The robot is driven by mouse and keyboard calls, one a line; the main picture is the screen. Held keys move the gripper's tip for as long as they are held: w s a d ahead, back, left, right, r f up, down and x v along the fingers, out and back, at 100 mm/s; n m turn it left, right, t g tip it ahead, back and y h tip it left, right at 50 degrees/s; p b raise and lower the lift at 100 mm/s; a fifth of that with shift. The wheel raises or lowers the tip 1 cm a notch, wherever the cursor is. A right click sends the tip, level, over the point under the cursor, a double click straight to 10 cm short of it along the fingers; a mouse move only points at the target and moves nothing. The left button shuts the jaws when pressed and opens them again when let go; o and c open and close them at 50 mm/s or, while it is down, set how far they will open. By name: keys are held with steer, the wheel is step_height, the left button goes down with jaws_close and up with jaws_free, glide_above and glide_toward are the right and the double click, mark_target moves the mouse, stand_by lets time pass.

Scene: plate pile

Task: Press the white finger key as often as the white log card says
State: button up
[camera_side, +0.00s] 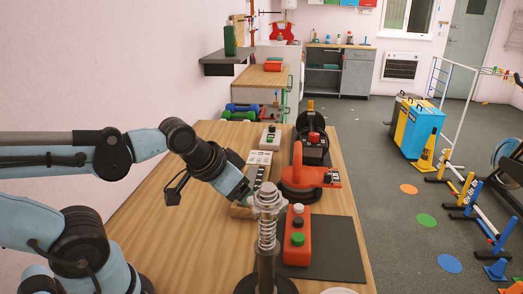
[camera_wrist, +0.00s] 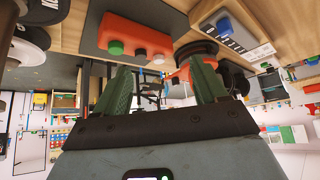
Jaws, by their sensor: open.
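The box (camera_wrist: 133,32) also shows in the wrist view. A white card (camera_side: 259,157) with dark marks lies farther back; its writing is too small to read. My gripper (camera_side: 246,199) is open and empty, above the table left of the box.
A sprung metal post (camera_side: 267,225) stands in front of the box. An orange device with an upright handle (camera_side: 298,165) stands behind the box, and a black-and-red machine (camera_side: 314,145) farther back. The table's left front is bare.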

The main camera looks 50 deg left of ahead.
jaws_close()
stand_by(1.4)
